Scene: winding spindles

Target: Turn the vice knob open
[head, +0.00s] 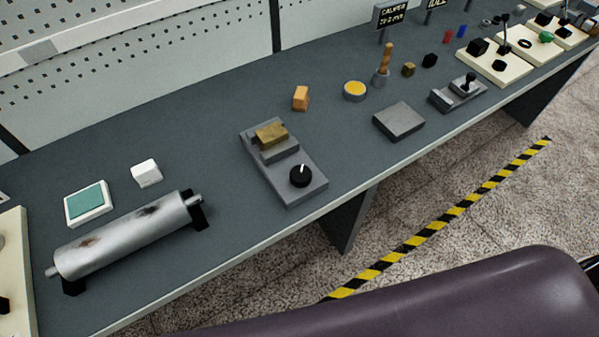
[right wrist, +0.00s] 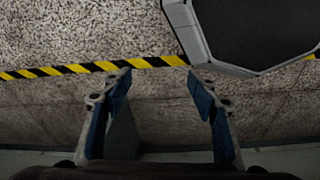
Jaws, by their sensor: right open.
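The vice (head: 282,160) is a grey block on the bench in the middle of the head view, with a brass-coloured piece (head: 271,133) seated at its far end. Its black round knob (head: 300,176) with a white pointer mark is on the near end. No gripper is near the vice in the head view. My right gripper (right wrist: 160,88) shows in the right wrist view, open and empty, with its blue-padded fingers apart above the speckled floor. My left gripper is not in view.
The bench (head: 226,205) holds a silver roller (head: 130,237) on black supports to the left, a flat grey block (head: 399,121) to the right and an orange block (head: 300,98) behind. A yellow-black floor stripe (head: 440,225) runs before the bench.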

